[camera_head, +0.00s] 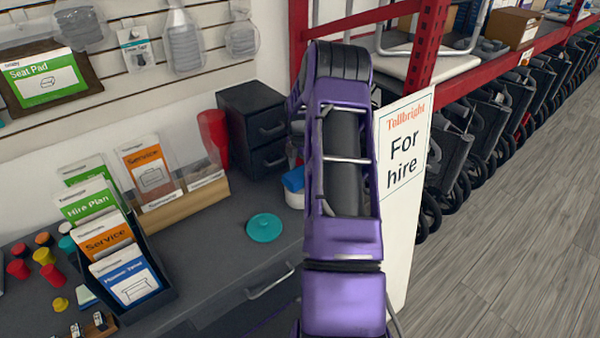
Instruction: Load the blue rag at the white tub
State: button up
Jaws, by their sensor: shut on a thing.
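A small blue item (293,179), which looks like the blue rag, shows at the top of a white tub (294,199) on the dark counter. Both are just left of my purple arm, which covers their right side. I cannot tell whether the blue item lies in the tub, rests on its rim or is held over it. My gripper is hidden behind my own arm, so its fingers and any hold on the rag do not show.
A teal round lid (265,227) lies on the counter (215,245). Dark drawers (262,125) and a red cone-shaped thing (213,135) stand behind. Leaflet racks (125,270) fill the left. A "For hire" sign (402,150) and red shelving (425,50) stand at right.

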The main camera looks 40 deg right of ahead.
aim_at(300, 173)
jog(key=shift+f+b, duration=0.35)
jog(key=shift+f, duration=0.2)
dwell(1.6)
jog(key=shift+r+p, duration=1.2)
jog(key=shift+r, duration=2.35)
